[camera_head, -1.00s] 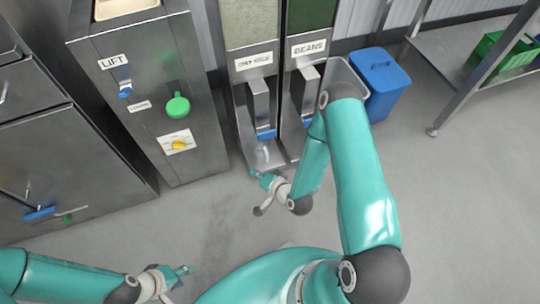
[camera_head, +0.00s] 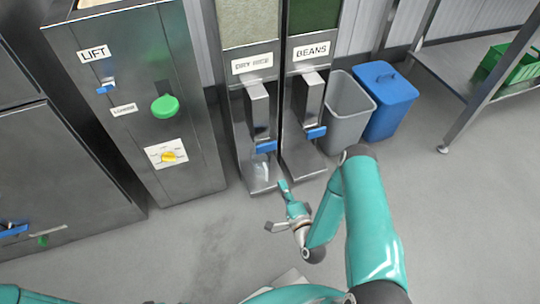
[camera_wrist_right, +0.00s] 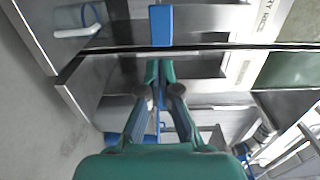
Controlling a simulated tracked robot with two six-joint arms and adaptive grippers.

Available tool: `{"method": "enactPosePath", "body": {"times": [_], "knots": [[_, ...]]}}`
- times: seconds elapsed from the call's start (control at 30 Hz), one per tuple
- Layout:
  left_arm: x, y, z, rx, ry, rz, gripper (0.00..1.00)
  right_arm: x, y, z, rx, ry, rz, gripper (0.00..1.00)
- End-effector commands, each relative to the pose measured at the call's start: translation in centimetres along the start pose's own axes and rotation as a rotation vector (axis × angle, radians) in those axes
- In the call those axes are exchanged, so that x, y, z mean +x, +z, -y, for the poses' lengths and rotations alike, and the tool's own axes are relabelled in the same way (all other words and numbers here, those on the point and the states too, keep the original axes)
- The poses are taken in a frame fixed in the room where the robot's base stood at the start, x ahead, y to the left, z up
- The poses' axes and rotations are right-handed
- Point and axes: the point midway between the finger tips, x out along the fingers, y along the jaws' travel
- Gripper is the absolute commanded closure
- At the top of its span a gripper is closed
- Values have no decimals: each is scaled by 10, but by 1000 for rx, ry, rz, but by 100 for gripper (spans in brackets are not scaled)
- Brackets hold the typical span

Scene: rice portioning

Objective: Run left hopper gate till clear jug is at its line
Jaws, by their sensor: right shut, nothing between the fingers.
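The left hopper, labelled dry rice (camera_head: 252,64), has a blue gate lever (camera_head: 265,147) under its metal spout. In the right wrist view this lever (camera_wrist_right: 160,25) is just beyond my fingertips, apart from them. The clear jug (camera_wrist_right: 77,17), with a whitish handle, stands at the hopper's foot in that view; its fill level and line cannot be made out. My right gripper (camera_head: 284,187) is shut and empty, in front of the hopper bases; its fingers (camera_wrist_right: 160,72) also show in the wrist view. My left gripper is out of view.
The beans hopper (camera_head: 311,50) with its own blue lever (camera_head: 316,132) stands close on the right. A grey bin (camera_head: 347,112) and a blue lidded bin (camera_head: 388,98) are farther right. The lift cabinet (camera_head: 190,110) stands left. The floor in front is clear.

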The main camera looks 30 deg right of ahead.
Motion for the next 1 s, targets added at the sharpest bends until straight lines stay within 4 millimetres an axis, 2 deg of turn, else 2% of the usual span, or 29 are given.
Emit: {"method": "enactPosePath", "body": {"times": [0.23,0.5,0.7,0.83,1.0], "knots": [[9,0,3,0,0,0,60,28,2,-1,-3,-6,1,100],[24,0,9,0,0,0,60,83,2,-1,-3,-8,1,100],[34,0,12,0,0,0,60,118,2,-2,-2,-5,0,100],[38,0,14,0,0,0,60,131,1,-1,-1,-3,0,100],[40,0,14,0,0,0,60,138,1,0,0,-2,0,100]]}}
